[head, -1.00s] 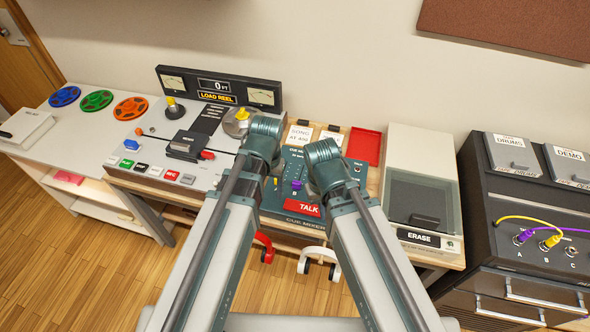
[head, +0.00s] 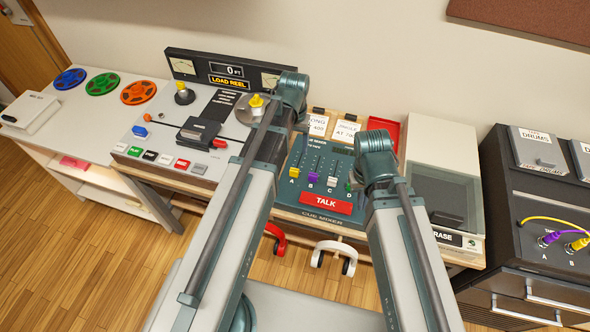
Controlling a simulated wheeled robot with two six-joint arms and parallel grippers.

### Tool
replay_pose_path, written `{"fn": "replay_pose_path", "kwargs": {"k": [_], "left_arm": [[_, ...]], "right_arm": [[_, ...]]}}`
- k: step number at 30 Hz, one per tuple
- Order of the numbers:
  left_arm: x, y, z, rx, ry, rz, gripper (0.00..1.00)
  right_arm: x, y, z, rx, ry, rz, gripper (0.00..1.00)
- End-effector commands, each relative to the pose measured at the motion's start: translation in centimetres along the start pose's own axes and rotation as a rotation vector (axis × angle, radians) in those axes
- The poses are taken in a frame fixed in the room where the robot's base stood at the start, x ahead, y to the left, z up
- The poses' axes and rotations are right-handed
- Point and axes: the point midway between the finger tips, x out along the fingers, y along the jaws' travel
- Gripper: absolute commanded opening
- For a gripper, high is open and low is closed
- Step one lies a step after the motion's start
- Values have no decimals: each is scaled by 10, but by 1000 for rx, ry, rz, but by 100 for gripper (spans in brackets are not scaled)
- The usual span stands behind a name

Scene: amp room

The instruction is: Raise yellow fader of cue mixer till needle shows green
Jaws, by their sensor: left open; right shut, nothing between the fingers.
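The cue mixer (head: 321,217) is a blue-teal panel on the bench, between my two arms. Its yellow fader (head: 294,173) is the leftmost of several in a row, above the letter A, low in its slot. Purple (head: 312,178), white (head: 331,181) and green (head: 348,187) faders stand to its right; my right arm crowds the green one. A red TALK key (head: 325,202) lies below them. No needle can be made out on the mixer's visible part. Both arms end in teal joints, left and right of the mixer; neither gripper's fingers can be seen.
A tape deck (head: 170,130) with two needle meters (head: 183,66) on its back panel stands left. Note cards (head: 318,124) and a red tray (head: 386,128) lie behind the mixer. An ERASE box (head: 440,150) and a patch cabinet (head: 530,225) stand right.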

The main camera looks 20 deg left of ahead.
Motion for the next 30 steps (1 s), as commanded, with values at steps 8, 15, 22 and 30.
{"fn": "replay_pose_path", "kwargs": {"k": [8, 15, 22, 30], "left_arm": [[42, 0, 0, 0, 0, 0, 68], [76, 0, 0, 0, 0, 0, 68], [107, 0, 0, 0, 0, 0, 68], [125, 0, 0, 0, 0, 0, 68]], "right_arm": [[42, -4, -2, 0, 0, 0, 0], [75, -7, -4, 0, 0, 0, 0], [107, -10, -6, 0, 0, 0, 0], [124, -12, -7, 0, 0, 0, 0]]}}
